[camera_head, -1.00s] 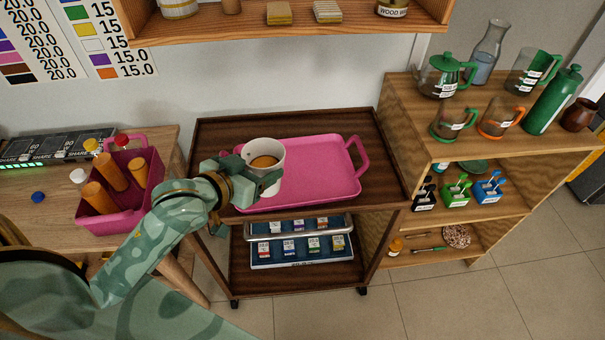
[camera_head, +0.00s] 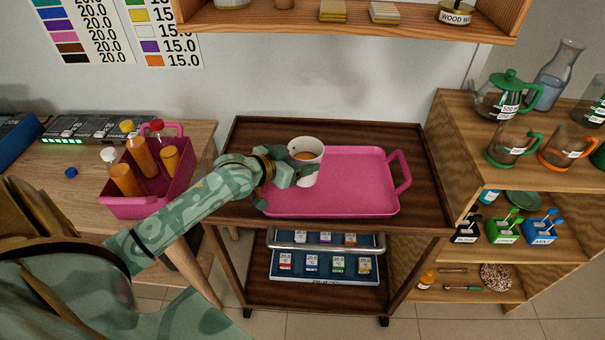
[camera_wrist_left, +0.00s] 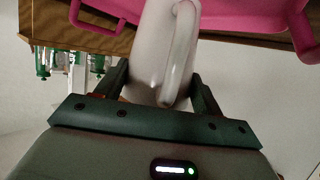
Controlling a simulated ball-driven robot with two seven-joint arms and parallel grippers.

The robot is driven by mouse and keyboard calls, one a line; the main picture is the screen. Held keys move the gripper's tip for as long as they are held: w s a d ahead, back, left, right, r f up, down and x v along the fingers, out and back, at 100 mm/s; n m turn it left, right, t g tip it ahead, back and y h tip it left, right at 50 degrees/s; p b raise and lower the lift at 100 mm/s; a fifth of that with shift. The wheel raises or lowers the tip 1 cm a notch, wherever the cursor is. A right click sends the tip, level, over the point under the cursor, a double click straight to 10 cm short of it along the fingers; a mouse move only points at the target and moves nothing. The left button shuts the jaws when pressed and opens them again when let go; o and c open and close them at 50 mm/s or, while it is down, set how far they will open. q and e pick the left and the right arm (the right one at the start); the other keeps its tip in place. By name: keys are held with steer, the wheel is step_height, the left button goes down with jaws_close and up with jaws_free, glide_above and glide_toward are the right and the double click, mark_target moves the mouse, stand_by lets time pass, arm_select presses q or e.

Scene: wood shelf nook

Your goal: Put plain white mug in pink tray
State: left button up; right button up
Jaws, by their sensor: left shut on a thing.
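The plain white mug (camera_head: 306,148) has brown liquid in it and is upright or nearly so. My left gripper (camera_head: 297,174) is shut on it, at the left part of the pink tray (camera_head: 350,183). In the left wrist view the mug (camera_wrist_left: 152,45) with its handle sits between the fingers of my left gripper (camera_wrist_left: 160,95), and part of the pink tray (camera_wrist_left: 245,14) shows beyond it. In the head view I cannot tell whether the mug's base touches the tray. The tray lies on the dark wood cart top and looks empty otherwise. My right gripper is not in view.
A pink caddy with bottles (camera_head: 150,180) stands on the table at left. A wood shelf (camera_head: 350,22) hangs above the cart (camera_head: 415,215). A shelf unit (camera_head: 545,175) with jugs and cups stands at right. Most of the tray's surface is clear.

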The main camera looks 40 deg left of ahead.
arm_select(q)
steer(key=shift+w+f, duration=0.4)
steer(key=f+b, duration=0.1)
steer(key=f, duration=0.1)
steer(key=f+b, duration=0.1)
steer(key=shift+w+a+f, duration=0.1)
steer(key=shift+w+f, duration=0.1)
steer(key=shift+f, duration=0.15)
steer(key=shift+r, duration=0.15)
steer(key=o, duration=1.4)
steer(key=shift+s, duration=0.1)
